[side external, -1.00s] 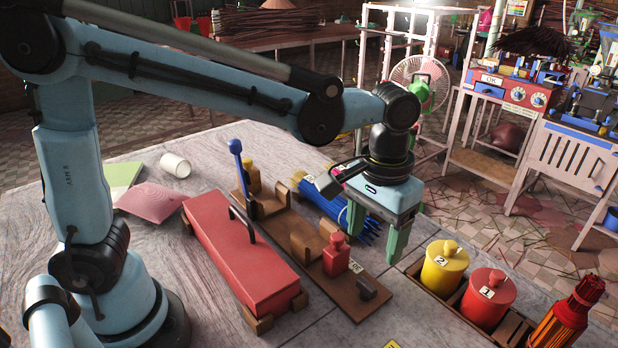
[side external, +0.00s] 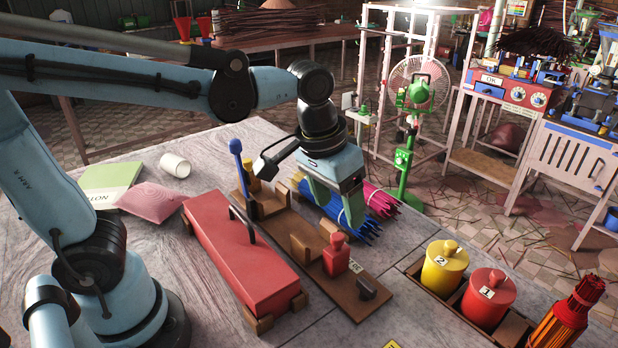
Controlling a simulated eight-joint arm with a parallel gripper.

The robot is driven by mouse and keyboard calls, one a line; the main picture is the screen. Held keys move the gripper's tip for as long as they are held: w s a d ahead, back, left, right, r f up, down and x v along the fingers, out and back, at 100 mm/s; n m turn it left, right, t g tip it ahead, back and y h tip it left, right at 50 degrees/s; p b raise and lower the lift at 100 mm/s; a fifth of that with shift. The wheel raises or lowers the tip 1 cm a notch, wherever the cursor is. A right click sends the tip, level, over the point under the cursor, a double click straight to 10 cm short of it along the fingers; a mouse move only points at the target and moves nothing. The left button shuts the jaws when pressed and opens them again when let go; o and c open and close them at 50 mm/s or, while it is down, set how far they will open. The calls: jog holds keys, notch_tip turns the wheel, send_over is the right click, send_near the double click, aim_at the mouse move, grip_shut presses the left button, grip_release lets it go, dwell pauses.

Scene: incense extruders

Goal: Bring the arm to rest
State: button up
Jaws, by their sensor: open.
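My gripper (side external: 338,220) is open and empty. It points down above the blue incense bundle (side external: 322,212), near the far edge of the table, and its fingers hide part of the bundle. I cannot tell whether the fingertips touch it. My arm reaches over from the left, across the back of the table (side external: 190,305).
A red lidded box (side external: 240,262) and a wooden jig (side external: 362,305) with a blue lever (side external: 236,150) lie in front. A pink bundle (side external: 382,200) lies right of the gripper. Yellow (side external: 443,268) and red (side external: 487,298) canisters stand right. A white cup (side external: 176,166) lies at left.

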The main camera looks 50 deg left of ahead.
jog(key=s+a+f+t, duration=0.2)
jog(key=s+a+t, duration=0.2)
jog(key=a, duration=0.4)
jog(key=shift+a+y, duration=0.35)
jog(key=shift+y, duration=0.05)
